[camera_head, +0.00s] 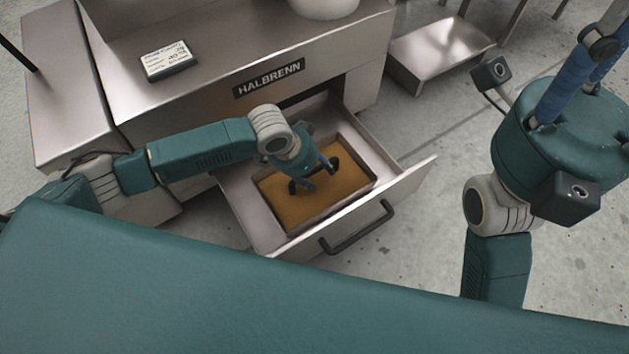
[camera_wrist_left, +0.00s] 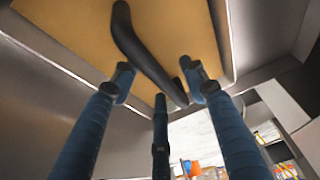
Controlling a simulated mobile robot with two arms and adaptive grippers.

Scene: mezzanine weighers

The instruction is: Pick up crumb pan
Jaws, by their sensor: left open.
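The crumb pan (camera_head: 346,184) is a shallow rectangular tray with a tan-orange floor. It lies in the open drawer (camera_head: 408,187) of the machine. In the left wrist view its tan floor (camera_wrist_left: 190,38) fills the top, with a dark curved handle (camera_wrist_left: 134,46) across it. My left gripper (camera_head: 312,177) is over the middle of the pan at the handle. In the wrist view its blue fingers (camera_wrist_left: 158,85) are apart, on both sides of the handle. Contact cannot be told. My right gripper (camera_head: 588,75) is at the upper right, partly cut off, away from the pan.
The HALBRENN machine (camera_head: 215,100) stands behind the drawer, with a label plate (camera_head: 168,60) on top. The drawer front has a black bar handle (camera_head: 357,230). A low metal stand (camera_head: 440,50) is at the back right. Concrete floor (camera_head: 425,140) is clear right of the drawer.

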